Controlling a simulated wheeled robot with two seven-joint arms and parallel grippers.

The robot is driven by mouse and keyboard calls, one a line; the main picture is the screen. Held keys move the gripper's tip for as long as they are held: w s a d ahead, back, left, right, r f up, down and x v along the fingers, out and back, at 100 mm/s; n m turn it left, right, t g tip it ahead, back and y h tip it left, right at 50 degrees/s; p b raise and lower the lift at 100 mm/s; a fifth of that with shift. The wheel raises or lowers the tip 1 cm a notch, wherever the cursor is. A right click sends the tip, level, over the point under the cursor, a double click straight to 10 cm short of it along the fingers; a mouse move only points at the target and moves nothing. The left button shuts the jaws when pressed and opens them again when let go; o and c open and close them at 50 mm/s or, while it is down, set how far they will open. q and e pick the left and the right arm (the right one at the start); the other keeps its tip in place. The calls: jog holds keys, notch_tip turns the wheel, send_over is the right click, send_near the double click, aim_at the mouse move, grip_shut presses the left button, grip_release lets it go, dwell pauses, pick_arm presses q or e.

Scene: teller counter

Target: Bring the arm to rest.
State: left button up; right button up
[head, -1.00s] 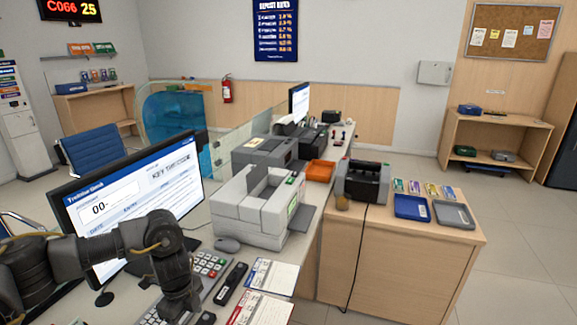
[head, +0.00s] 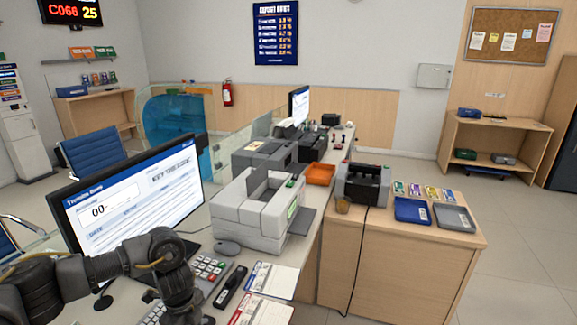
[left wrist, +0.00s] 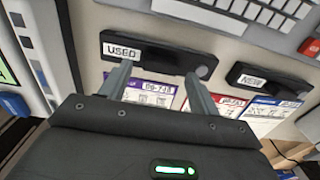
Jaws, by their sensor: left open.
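My left arm comes in from the lower left of the head view, bent over the front of the teller counter (head: 250,262). Its gripper is cut off or hidden there. In the left wrist view my left gripper (left wrist: 158,84) is open, its two fingers apart with nothing held between them. Past the fingertips lies a black holder labelled USED (left wrist: 150,53). A second black holder labelled NEW (left wrist: 265,80) lies to its right. Printed cards with purple (left wrist: 150,91) and red headers lie by the fingers. My right gripper is in neither view.
The monitor (head: 130,205) stands close behind my left arm. A keypad (head: 208,268), a mouse (head: 228,247) and a grey-white counting machine (head: 258,212) stand to the arm's right. A wooden side desk (head: 400,265) holds trays. The floor at right is clear.

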pick_arm(q)
jog(key=shift+f, duration=0.9)
jog(key=shift+w+r, duration=0.1)
jog(key=shift+r, duration=0.15)
notch_tip(320, 180, up, 3)
jog(key=shift+f, duration=0.2)
jog(key=w+d+r+b, duration=0.3)
jog(key=d+r, duration=0.7)
jog(key=d, duration=0.4)
jog(key=s+a+r+m+p, duration=0.2)
jog(key=r+m, duration=0.3)
jog(key=m, duration=1)
jog(key=shift+s+a, duration=0.4)
jog(key=shift+s, duration=0.45)
